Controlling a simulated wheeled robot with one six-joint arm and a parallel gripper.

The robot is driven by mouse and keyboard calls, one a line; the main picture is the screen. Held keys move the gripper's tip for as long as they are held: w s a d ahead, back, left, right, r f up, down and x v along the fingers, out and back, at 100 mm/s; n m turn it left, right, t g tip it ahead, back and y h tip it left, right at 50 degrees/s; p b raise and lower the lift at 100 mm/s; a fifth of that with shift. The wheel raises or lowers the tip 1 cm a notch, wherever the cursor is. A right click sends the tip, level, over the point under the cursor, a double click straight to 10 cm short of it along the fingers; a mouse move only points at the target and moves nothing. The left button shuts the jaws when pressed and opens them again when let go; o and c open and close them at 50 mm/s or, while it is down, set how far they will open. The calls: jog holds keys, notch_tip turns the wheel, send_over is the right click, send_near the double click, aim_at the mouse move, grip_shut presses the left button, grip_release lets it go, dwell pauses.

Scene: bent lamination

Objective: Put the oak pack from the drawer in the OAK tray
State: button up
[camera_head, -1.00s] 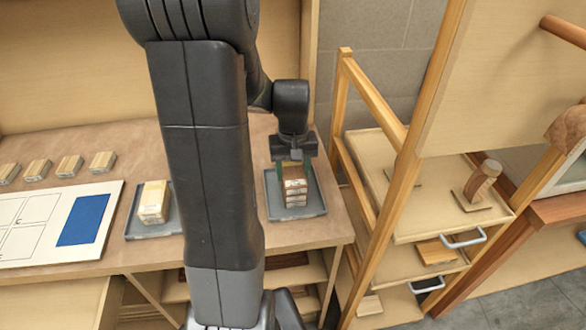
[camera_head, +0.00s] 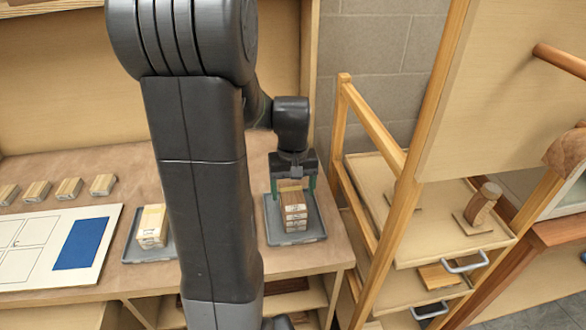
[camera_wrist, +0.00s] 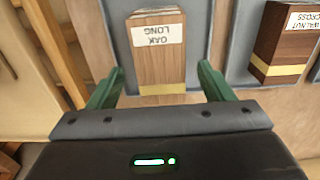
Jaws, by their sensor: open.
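The pack labelled "OAK LONG" (camera_wrist: 158,60) lies between the spread green fingers of my gripper (camera_wrist: 160,82) in the wrist view, with space on both sides. It has wood grain and a pale end band. It rests in a grey tray (camera_wrist: 108,28), whose own label I cannot see. In the head view my open gripper (camera_head: 293,188) is over the right-hand grey tray (camera_head: 316,238), at the stacked wood pack (camera_head: 294,212) with white labels on its end.
A pack labelled "WALNUT CROSS" (camera_wrist: 285,42) sits beside it in the wrist view. Another tray (camera_head: 132,252) with pale packs (camera_head: 152,226) is left of my arm, which hides the bench between. Several small blocks (camera_head: 68,188) and a white board (camera_head: 35,252) lie further left.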

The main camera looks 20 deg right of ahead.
aim_at(293, 197)
notch_tip(293, 197, up, 10)
dwell(0.3)
dwell(1.5)
